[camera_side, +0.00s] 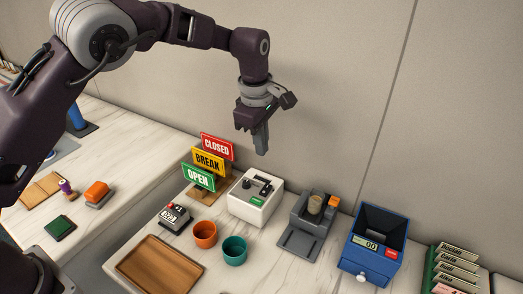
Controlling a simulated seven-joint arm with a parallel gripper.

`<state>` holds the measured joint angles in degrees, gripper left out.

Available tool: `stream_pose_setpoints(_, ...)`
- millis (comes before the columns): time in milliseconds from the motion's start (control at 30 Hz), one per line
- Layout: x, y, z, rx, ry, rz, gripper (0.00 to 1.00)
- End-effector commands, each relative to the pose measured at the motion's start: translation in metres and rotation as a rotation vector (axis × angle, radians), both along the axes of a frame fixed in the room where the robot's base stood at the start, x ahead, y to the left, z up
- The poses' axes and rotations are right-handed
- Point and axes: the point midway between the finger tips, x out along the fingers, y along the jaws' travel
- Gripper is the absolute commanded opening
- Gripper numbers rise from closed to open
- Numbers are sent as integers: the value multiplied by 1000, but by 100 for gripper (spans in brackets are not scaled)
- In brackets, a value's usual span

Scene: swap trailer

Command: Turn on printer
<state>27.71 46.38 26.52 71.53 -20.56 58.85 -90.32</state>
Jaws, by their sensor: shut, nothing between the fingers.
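A white box-shaped machine (255,205), which seems to be the printer, stands on the marble counter against the wall. It has dark controls on its top and a small green label at its front; I cannot tell whether it is on. My gripper (262,152) points down, shut and empty, in the air above the white machine and apart from it.
Red, yellow and green signs (208,160) stand left of the machine. A small counter device (174,216), an orange cup (204,234), a teal cup (234,250) and a wooden tray (160,265) are in front. A grey press (309,225) and blue machine (375,245) stand right.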

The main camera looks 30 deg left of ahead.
Motion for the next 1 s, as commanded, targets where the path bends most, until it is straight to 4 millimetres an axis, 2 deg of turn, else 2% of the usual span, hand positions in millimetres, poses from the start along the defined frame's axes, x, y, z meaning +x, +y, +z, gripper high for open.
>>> stream_pose_setpoints(100, 11, -2, 1, 1, -2, -2, 0)
stream_pose_setpoints(333, 11, -2, 0, 0, -1, -1, 0)
stream_pose_setpoints(433, 12, -2, -8, 0, 0, 0, 0)
stream_pose_setpoints(800, 22, -1, -86, 1, 1, 0, 0)
stream_pose_setpoints(1000, 27, -1, -122, 1, 0, -1, 0)
